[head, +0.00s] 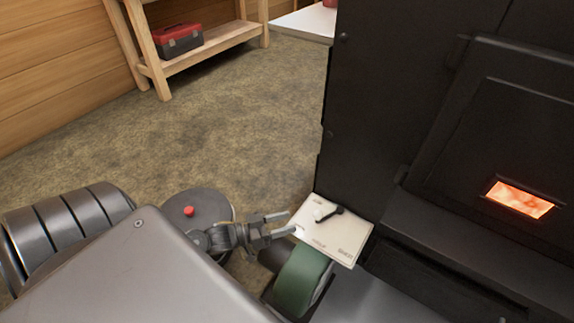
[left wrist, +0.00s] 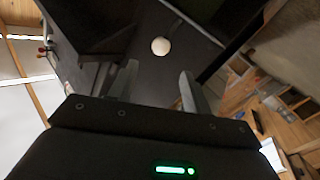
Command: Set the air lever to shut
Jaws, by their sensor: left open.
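The air lever (head: 328,214) is a small black handle on a pale plate (head: 343,240) in the head view. The plate is mounted at the lower left corner of the black evaporator firebox and carries small markings too blurred to read. My left gripper (head: 292,224) is open and empty, just left of the plate, with its fingers pointing toward it and apart from the lever. In the left wrist view its two fingers (left wrist: 157,88) are spread before dark surfaces, and I cannot make out the lever there. My right gripper is not in view.
The black firebox (head: 390,90) fills the right side, with a glowing window (head: 519,199). A green cylindrical part (head: 299,281) lies just below the plate. A wooden bench (head: 205,52) with a red and black toolbox (head: 178,41) stands at the back left. The floor between is clear.

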